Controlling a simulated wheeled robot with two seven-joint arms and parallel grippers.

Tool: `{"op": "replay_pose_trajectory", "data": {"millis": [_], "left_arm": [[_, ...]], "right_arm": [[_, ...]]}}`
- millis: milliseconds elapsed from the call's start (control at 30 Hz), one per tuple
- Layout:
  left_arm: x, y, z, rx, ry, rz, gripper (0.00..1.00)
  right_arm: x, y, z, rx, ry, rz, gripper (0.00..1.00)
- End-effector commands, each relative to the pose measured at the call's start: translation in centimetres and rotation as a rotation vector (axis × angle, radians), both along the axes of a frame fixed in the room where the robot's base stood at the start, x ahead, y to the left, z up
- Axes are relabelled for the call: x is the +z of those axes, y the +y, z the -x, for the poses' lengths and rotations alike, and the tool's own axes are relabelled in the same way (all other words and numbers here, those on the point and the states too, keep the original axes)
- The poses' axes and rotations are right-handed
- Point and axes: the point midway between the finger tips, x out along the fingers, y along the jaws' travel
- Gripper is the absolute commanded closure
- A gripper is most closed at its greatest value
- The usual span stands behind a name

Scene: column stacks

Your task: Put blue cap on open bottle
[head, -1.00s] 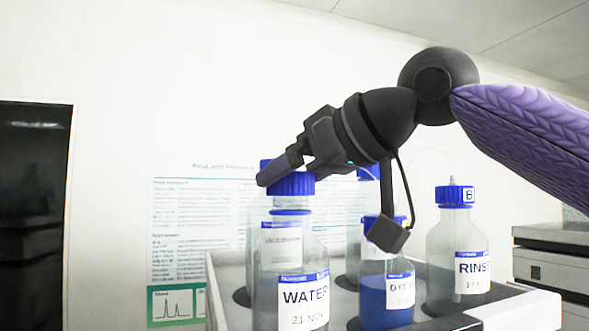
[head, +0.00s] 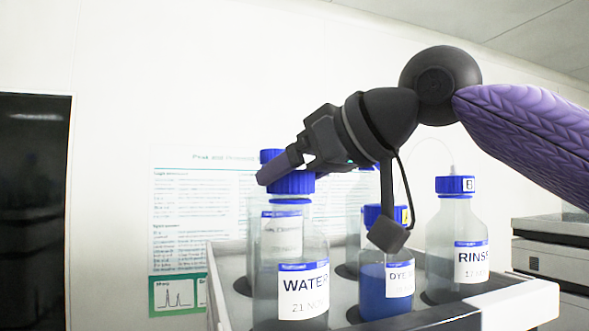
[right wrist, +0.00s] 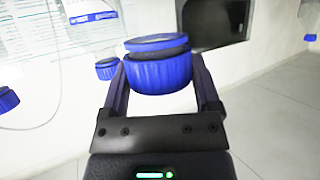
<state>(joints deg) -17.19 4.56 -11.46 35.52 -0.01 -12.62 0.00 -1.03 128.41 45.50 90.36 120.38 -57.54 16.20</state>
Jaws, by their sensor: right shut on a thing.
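My right gripper (head: 283,172) is shut on a blue cap (head: 291,183), which sits between its fingers in the right wrist view (right wrist: 160,73). The cap is level, right over the neck of the clear bottle labelled WATER (head: 303,250). It looks very close to the neck or touching it; I cannot tell whether it is seated. The gripper hides part of the cap's top. My left gripper is not in view.
A white tray (head: 520,303) holds the bottles. A blue-filled DYE bottle (head: 384,302) and a RINSE bottle (head: 452,228) with a tube stand to the right. Another blue cap (head: 270,156) shows behind the gripper. A poster (head: 200,215) hangs on the wall.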

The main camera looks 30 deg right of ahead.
Motion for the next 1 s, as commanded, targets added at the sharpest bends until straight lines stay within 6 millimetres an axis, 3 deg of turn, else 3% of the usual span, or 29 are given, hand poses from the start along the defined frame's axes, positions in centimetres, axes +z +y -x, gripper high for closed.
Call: {"op": "replay_pose_trajectory", "data": {"millis": [67,100,200,467,800,1000], "left_arm": [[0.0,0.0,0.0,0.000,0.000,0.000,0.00],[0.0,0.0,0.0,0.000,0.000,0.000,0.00],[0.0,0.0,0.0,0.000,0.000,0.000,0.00],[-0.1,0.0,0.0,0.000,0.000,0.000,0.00],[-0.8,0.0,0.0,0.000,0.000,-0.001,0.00],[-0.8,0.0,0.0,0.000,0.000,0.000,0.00]], "right_arm": [[0.0,0.0,0.0,0.000,0.000,0.000,0.75],[0.0,0.0,0.0,0.000,0.000,0.000,0.18],[0.0,0.0,0.0,0.000,0.000,0.001,0.00],[0.2,-0.1,0.4,0.000,-0.002,0.000,0.00],[3.2,-2.1,7.4,0.001,-0.004,-0.001,0.00],[3.8,-2.6,8.8,0.000,0.000,0.001,0.00]]}}
